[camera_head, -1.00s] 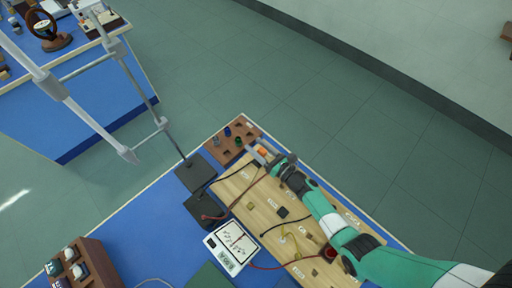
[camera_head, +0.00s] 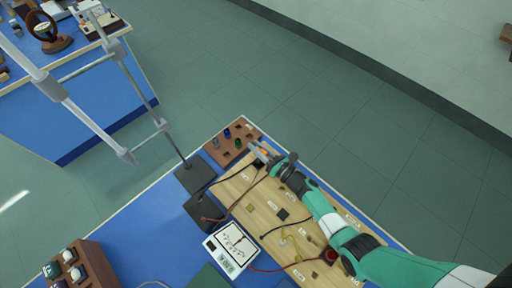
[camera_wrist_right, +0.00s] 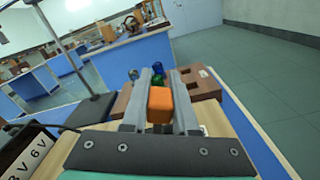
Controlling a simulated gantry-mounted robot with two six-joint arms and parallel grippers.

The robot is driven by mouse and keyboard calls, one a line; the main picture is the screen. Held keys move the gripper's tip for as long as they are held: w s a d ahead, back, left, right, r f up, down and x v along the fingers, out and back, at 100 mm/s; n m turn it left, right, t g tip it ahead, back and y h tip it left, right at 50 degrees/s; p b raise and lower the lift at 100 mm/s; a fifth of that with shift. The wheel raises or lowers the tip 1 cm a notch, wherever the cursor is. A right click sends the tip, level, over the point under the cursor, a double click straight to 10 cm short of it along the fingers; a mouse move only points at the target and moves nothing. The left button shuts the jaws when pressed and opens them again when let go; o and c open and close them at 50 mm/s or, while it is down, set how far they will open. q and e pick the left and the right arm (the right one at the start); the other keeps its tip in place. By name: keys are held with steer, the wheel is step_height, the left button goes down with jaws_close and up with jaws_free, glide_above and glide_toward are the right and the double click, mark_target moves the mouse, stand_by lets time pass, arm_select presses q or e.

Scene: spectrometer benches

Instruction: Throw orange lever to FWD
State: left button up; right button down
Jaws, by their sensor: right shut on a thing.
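The orange lever (camera_wrist_right: 160,105) shows as a rounded orange block between the two grey fingers of my right gripper (camera_wrist_right: 160,90) in the right wrist view. The fingers are shut on it. In the head view my right gripper (camera_head: 259,152) is at the far end of the wooden board (camera_head: 235,188), with a little of the orange lever (camera_head: 264,147) showing at the fingers. The lever's base is mostly hidden by the gripper, and I cannot read a FWD mark. My left gripper is not in view.
A brown rack (camera_head: 222,151) with blue and green items stands just beyond the gripper. A dark stand base (camera_head: 195,174) is to the left. Red and black wires cross the board near a white meter (camera_head: 231,249). Green floor lies beyond the bench.

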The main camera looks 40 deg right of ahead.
steer(key=shift+d+f+m, duration=0.1)
steer(key=shift+d+m, duration=0.05)
steer(key=shift+m, duration=0.25)
steer(key=c, duration=0.7)
jaws_free()
